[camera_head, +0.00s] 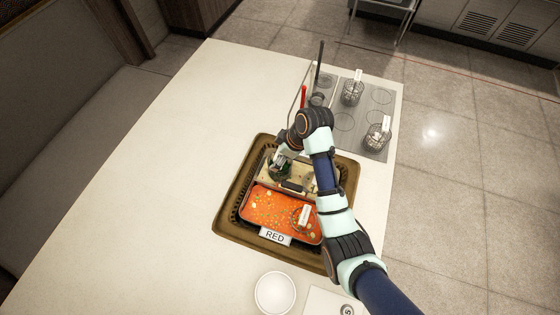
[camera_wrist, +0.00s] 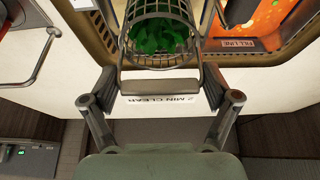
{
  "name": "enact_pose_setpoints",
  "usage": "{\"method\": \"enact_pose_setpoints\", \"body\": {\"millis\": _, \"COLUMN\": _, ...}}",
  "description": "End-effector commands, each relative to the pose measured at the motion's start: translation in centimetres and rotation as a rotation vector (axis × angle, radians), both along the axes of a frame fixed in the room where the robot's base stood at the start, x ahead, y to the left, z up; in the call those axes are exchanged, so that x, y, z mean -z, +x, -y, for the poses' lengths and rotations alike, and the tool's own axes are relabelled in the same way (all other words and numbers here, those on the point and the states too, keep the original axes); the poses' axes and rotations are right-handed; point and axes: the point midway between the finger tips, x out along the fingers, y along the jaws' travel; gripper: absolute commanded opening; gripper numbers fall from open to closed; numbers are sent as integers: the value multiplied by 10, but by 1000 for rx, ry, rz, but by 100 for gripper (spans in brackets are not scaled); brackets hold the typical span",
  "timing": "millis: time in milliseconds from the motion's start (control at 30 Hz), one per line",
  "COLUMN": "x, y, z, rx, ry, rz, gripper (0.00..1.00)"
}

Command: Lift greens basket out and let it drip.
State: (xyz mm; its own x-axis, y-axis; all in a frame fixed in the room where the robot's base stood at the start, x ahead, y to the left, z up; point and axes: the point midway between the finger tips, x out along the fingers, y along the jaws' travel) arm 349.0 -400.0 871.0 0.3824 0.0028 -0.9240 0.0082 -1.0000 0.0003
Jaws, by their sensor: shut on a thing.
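The greens basket (camera_wrist: 160,45) is a round wire basket full of bright green leaves, at the top of the wrist view. In the head view, it (camera_head: 279,172) is at the left of the pale well (camera_head: 268,181), behind the red broth. My gripper (camera_wrist: 160,86) is shut on the basket's flat grey handle, with one finger at each end of it. In the head view, my gripper (camera_head: 284,158) partly covers the basket. I cannot tell whether its bottom is in the liquid or above it. No drops are visible.
The red well (camera_head: 266,213), labelled RED, holds orange broth and another tagged basket (camera_head: 301,217). Two tagged wire baskets (camera_head: 352,93) (camera_head: 377,134) stand on the grey hob panel (camera_head: 345,140). A white bowl (camera_head: 275,293) stands at the front. The counter's left is clear.

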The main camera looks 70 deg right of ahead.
Motion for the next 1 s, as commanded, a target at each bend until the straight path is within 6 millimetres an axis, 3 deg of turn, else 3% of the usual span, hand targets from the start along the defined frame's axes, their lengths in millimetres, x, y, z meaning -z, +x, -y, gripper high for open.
{"method": "enact_pose_setpoints", "body": {"millis": 33, "x": -26, "y": 1, "z": 1, "rx": 0, "ry": -5, "rz": 4, "gripper": 39}}
{"method": "enact_pose_setpoints", "body": {"millis": 200, "x": -80, "y": 1, "z": 1, "rx": 1, "ry": -5, "rz": 3, "gripper": 39}}
{"method": "enact_pose_setpoints", "body": {"millis": 400, "x": -118, "y": 0, "z": 0, "rx": 0, "ry": -1, "rz": 2, "gripper": 39}}
{"method": "enact_pose_setpoints", "body": {"millis": 600, "x": -128, "y": 0, "z": 0, "rx": 0, "ry": -1, "rz": 1, "gripper": 39}}
{"method": "enact_pose_setpoints", "body": {"millis": 1000, "x": -121, "y": 0, "z": 0, "rx": 1, "ry": 0, "rz": 1, "gripper": 39}}
